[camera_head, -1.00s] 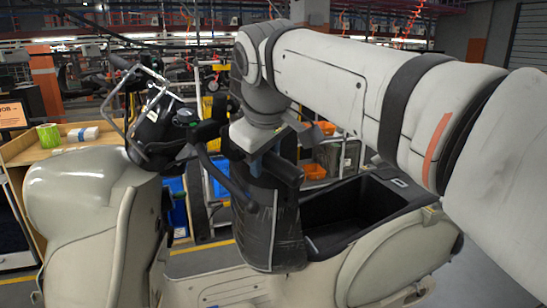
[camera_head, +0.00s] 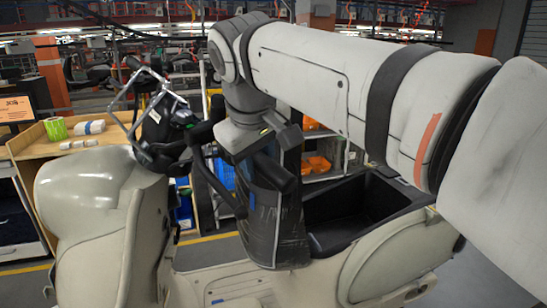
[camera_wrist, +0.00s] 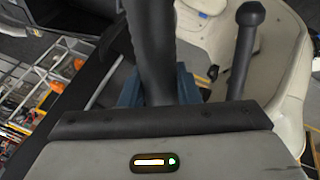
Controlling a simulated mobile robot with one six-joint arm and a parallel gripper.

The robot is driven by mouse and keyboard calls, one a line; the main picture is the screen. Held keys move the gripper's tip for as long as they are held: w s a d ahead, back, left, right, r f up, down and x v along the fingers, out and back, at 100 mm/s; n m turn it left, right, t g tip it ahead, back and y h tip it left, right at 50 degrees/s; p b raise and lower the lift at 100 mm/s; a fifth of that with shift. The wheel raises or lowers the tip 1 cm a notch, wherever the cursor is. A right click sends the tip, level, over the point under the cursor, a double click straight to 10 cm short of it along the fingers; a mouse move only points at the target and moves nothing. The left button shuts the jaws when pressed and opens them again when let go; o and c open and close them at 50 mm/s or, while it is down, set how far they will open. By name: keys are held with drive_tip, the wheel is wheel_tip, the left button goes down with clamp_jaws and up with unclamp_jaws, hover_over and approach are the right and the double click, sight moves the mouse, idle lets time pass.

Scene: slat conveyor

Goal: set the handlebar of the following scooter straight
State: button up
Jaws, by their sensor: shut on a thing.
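A cream scooter (camera_head: 95,205) stands side-on with its front at the left in the head view. Its black handlebar carries an angular metal frame (camera_head: 133,97) at the front and has a far grip (camera_head: 133,63). The near grip (camera_head: 277,176) sticks out towards me below my gripper (camera_head: 247,160). In the wrist view my gripper (camera_wrist: 158,88) is shut around this black grip (camera_wrist: 152,45). A black lever with a ball end (camera_wrist: 247,40) runs beside it, clear of the fingers. The fingertips are largely hidden by the grip and the gripper body.
An open black storage box (camera_head: 350,225) lies behind the dark seat column. Blue and orange bins stand behind the scooter.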

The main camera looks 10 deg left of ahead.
drive_tip(key=shift+s+a+r+m+g+h+p, duration=0.15)
drive_tip(key=shift+s+a+r+m+h+p, duration=0.1)
drive_tip(key=shift+s+a+r+p, duration=0.25)
drive_tip(key=shift+s+a+r+m+g+h+p, duration=0.15)
drive_tip(key=shift+s+a+m+p, duration=0.1)
drive_tip(key=shift+s+p, duration=0.35)
drive_tip(key=s+a+p, duration=0.1)
drive_tip(key=s+r+m+p, duration=0.1)
drive_tip(key=p, duration=0.1)
drive_tip(key=shift+s+a+r+h, duration=0.2)
drive_tip(key=shift+a+h, duration=0.15)
drive_tip(key=shift+h, duration=0.05)
drive_tip(key=shift+g, duration=0.3)
